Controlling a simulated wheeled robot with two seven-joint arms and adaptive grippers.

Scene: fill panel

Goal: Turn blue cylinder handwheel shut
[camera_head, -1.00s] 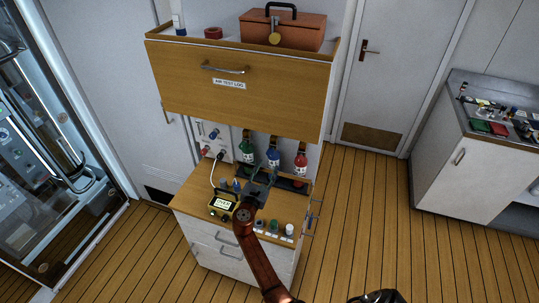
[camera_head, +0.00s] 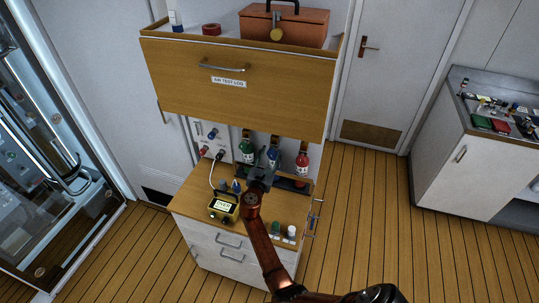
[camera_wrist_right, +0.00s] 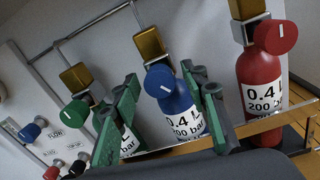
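The blue cylinder (camera_head: 273,155) stands in a rack between a green cylinder (camera_head: 246,151) and a red cylinder (camera_head: 302,163). In the right wrist view its blue handwheel (camera_wrist_right: 160,82) is a round knob with a white mark, below a brass block. My right gripper (camera_head: 262,172) is in front of the blue cylinder, partly covering its lower part. In the right wrist view the green fingers of my right gripper (camera_wrist_right: 166,108) are spread and empty. The blue handwheel shows in the gap between them, and I see no contact. My left gripper is not in view.
A wooden-topped cabinet (camera_head: 190,197) carries a yellow meter (camera_head: 223,208) and small bottles (camera_head: 290,232). An overhanging wooden drawer unit (camera_head: 235,78) is above the cylinders. The floor to the right is clear.

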